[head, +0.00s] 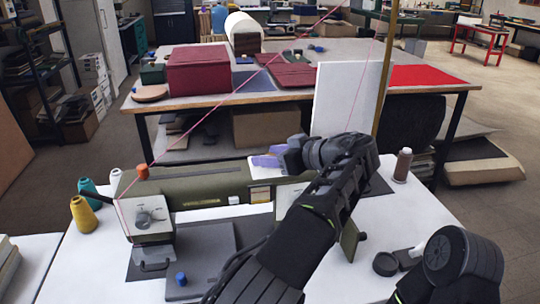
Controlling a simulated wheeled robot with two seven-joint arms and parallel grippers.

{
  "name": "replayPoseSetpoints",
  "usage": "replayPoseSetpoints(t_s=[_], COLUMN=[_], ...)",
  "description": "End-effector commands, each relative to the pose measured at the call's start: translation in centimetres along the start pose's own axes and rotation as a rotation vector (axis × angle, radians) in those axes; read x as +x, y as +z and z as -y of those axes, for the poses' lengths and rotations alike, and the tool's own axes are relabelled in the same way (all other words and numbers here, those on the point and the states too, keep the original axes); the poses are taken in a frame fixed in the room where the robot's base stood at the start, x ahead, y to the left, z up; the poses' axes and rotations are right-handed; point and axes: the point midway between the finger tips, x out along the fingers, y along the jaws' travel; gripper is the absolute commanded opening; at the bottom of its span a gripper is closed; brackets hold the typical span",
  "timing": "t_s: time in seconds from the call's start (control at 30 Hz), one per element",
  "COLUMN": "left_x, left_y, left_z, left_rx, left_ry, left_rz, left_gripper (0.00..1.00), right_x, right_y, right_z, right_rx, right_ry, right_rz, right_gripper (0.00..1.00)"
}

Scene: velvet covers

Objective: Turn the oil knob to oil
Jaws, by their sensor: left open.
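An olive-green machine (205,186) with a long body lies across the white table. A pale plate (127,209) on its left end carries a small dark round knob (144,219). I cannot tell whether this is the oil knob, and any markings are too small to read. My left gripper (264,159) has purple fingers that point left, over or just behind the right part of the machine. It is open, and nothing shows between its fingers. It is well to the right of the dark knob. My left forearm hides part of the machine's right end. My right gripper is out of view.
Thread cones (83,215) stand left of the machine, and a brown spool (403,164) stands to its right. A blue-topped piece (181,279) sits on the grey plate (205,252) in front. A large white panel (345,98) stands behind my left wrist.

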Motion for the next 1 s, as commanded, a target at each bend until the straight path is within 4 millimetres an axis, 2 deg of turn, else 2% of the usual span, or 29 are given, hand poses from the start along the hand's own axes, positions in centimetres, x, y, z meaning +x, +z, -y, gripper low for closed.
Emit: replayPoseSetpoints(t_s=[0.17, 0.4, 0.5, 0.63, 1.0], left_x=[-1.8, -5.9, -7.0, -7.7, -7.7], left_y=[-0.3, -0.6, -0.4, -0.1, 0.1], left_z=[-0.1, -0.1, 0.0, 0.0, 0.0], left_rx=[0.003, 0.003, 0.003, 0.001, 0.0], left_ry=[0.002, 0.003, 0.0, 0.0, 0.0], left_rz=[-0.004, -0.004, -0.003, -0.002, 0.0], left_gripper=[0.51, 0.51, 0.51, 0.51, 0.51], right_x=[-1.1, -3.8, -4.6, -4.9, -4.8], right_y=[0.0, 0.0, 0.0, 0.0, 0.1], right_z=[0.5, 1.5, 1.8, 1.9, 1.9], right_rx=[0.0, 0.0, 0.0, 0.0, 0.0], right_ry=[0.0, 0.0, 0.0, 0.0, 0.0], right_rz=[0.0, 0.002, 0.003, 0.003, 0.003], right_gripper=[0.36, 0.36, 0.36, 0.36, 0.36])
